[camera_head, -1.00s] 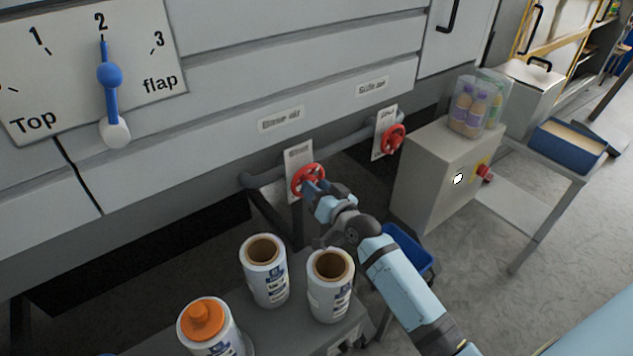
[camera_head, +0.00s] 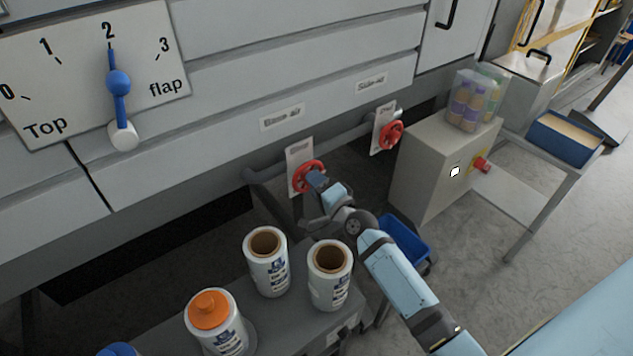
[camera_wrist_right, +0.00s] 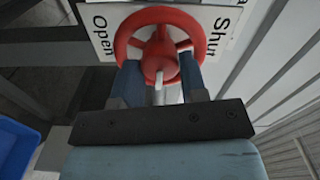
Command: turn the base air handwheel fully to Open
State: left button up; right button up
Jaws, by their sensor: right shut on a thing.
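The red base air handwheel (camera_head: 308,178) sits on a pipe below the label "Base air" (camera_head: 282,118), in front of a white plate. In the right wrist view the handwheel (camera_wrist_right: 160,45) fills the upper middle, and its plate reads "Open" on the left and "Shut" on the right. My right gripper (camera_head: 316,180) reaches the wheel from below right. In the wrist view its two blue fingers (camera_wrist_right: 160,78) are on the lower part of the wheel, shut on it around a pale spindle. My left gripper is not in view.
A second red handwheel (camera_head: 390,134) is to the right, under "Side air". A grey cabinet (camera_head: 425,180) with a red knob stands beside it. A blue bin (camera_head: 405,240) is behind my arm.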

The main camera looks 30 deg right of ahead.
jog(key=shift+m+p, duration=2.2)
jog(key=shift+m, duration=6.7)
jog(key=o, duration=0.9)
jog(key=s+b, duration=0.1)
jog(key=s, duration=0.3)
jog(key=s+d, duration=0.1)
jog(key=s, duration=0.4)
jog(key=s+d+b, duration=0.1)
jog(key=s, duration=0.3)
jog(key=shift+s+b, duration=0.3)
jog(key=shift+b, duration=0.05)
